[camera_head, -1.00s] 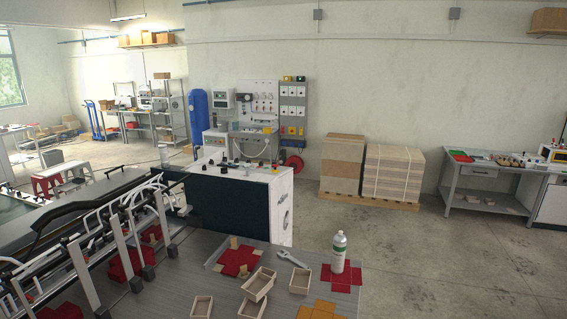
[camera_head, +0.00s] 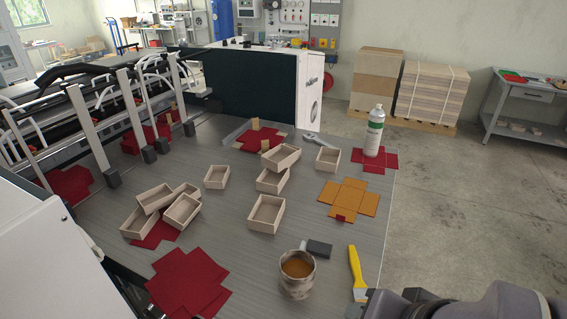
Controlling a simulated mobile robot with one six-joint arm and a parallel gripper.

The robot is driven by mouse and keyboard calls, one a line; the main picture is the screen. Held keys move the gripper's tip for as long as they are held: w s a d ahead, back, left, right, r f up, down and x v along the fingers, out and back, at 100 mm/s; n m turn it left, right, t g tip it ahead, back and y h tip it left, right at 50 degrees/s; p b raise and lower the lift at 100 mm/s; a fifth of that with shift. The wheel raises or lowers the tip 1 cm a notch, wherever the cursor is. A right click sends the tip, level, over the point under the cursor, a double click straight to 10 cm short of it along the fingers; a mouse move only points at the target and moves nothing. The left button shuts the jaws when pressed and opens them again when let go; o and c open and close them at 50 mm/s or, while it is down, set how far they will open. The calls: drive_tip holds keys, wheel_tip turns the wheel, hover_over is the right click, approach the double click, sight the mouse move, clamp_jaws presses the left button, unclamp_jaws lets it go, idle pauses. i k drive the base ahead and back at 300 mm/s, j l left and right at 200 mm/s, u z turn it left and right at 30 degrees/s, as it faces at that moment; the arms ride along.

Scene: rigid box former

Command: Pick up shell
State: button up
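Several small open-topped, pale wood-coloured box shells lie on the grey table. One shell (camera_head: 267,213) is near the middle, with another shell (camera_head: 271,180) behind it and a tilted one (camera_head: 281,157) resting against that. Single shells stand apart at the centre left (camera_head: 217,176) and at the back right (camera_head: 327,159). A cluster on the left includes a shell (camera_head: 182,212) at its front, with others overlapping behind it. The frames do not show which one the task means. My gripper is not in view; only a dark part of my arm shows at the bottom right.
Red cross-shaped sheets (camera_head: 187,283) and an orange one (camera_head: 349,198) lie flat. Machine arms (camera_head: 91,127) line the left.

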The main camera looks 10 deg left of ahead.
sight(265, 216)
drive_tip(key=i+j+z, duration=0.1)
drive_tip(key=j+z, duration=0.2)
drive_tip(key=j, duration=0.55)
drive_tip(key=j+z, duration=0.3)
drive_tip(key=j, duration=0.55)
